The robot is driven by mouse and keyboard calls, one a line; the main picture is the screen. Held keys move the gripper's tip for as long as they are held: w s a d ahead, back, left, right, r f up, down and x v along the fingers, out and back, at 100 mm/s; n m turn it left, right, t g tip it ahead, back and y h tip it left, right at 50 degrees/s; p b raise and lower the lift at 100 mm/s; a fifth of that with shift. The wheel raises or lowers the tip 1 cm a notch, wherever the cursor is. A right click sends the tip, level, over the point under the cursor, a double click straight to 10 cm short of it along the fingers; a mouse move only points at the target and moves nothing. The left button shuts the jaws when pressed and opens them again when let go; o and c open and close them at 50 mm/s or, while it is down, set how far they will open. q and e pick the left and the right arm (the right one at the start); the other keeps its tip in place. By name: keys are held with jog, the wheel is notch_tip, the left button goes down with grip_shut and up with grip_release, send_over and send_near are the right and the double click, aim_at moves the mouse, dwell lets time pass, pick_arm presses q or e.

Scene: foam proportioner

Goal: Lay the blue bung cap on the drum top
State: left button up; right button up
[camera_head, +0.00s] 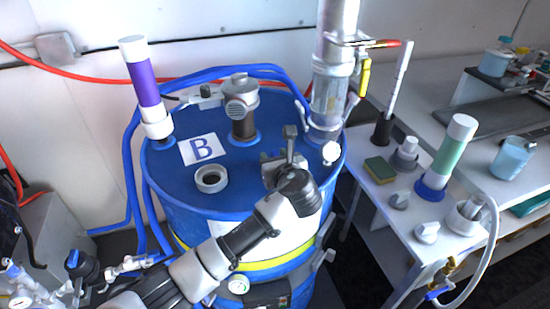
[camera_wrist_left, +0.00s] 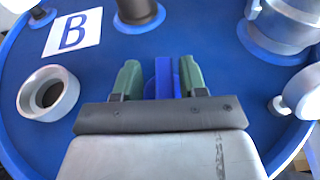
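The blue drum top (camera_head: 178,222) carries a white label marked B, and it fills most of the left wrist view (camera_wrist_left: 100,80). My left gripper (camera_head: 285,160) is low over the right front part of the drum top. In the left wrist view its two green fingertips (camera_wrist_left: 162,80) stand apart. A blue piece (camera_wrist_left: 165,78), apparently the bung cap, sits between them, with a visible gap on its left side. It appears to be at the drum top; whether it touches the surface is hard to tell. My right gripper is not in view.
An open white collar (camera_head: 211,179) stands on the drum left of my gripper. A brown-grey fitting (camera_head: 242,105), a purple tube (camera_head: 143,85) and a clear cylinder (camera_head: 330,95) rise around the back. A side table (camera_head: 385,215) with several parts stands right.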

pick_arm(q)
jog(key=shift+r, duration=0.15)
jog(key=v, duration=1.2)
